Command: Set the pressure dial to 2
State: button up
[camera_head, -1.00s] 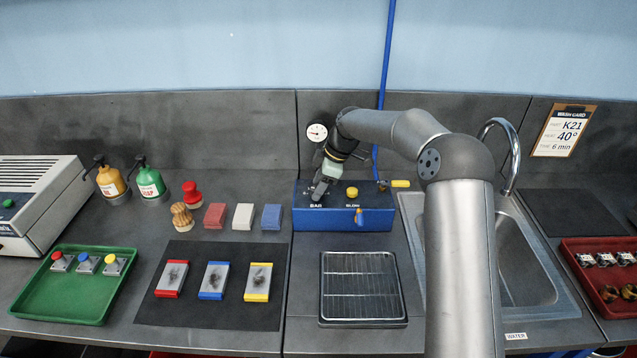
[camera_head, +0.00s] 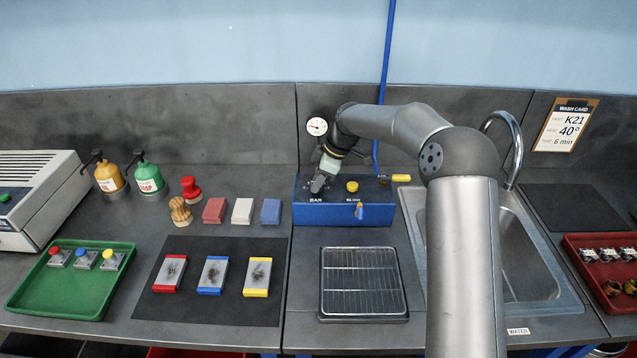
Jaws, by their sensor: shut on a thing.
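The blue box (camera_head: 325,213) stands on the bench in the middle, with a BAR label and a BLOW label on its top. My gripper (camera_head: 317,189) points down at the BAR spot and is shut on the pressure dial there. The dial itself is hidden by my gripper. A round white gauge (camera_head: 317,126) with a needle stands behind the box; its reading is too small to tell. A yellow button (camera_head: 352,186) sits right of my gripper, above the BLOW label.
A wire rack (camera_head: 362,282) lies in front of the box. The sink (camera_head: 535,260) is at the right, behind my arm. Red, white and blue blocks (camera_head: 242,211) stand left of the box. A yellow-handled valve (camera_head: 400,178) is at its right rear.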

jog(key=m+t+b, duration=0.1)
jog(key=m+b, duration=0.2)
jog(key=shift+s+f+b, duration=0.1)
jog(key=shift+f+b, duration=0.1)
jog(key=shift+b, duration=0.15)
jog(key=m+b, duration=0.1)
jog(key=m, duration=0.1)
jog(key=m+t+h+b, duration=0.1)
jog(key=shift+s+a+r+m+t+b, duration=0.1)
jog(key=shift+m+t+b, duration=0.2)
jog(key=shift+m, duration=0.1)
jog(key=m+t+h+b, duration=0.1)
jog(key=m, duration=0.2)
jog(key=shift+a+r+m, duration=0.1)
jog(key=shift+m, duration=0.2)
jog(key=shift+r+m+h+b, duration=0.1)
jog(key=shift+m+h+b, duration=0.55)
jog(key=shift+m, duration=1.35)
jog(key=o, duration=1)
jog(key=shift+s, duration=0.1)
jog(key=v, duration=1.1)
jog(key=b+v, duration=0.1)
jog(key=v, duration=0.5)
jog(key=shift+s+a+r, duration=0.1)
jog(key=shift+s+a, duration=0.1)
jog(key=shift+s, duration=0.15)
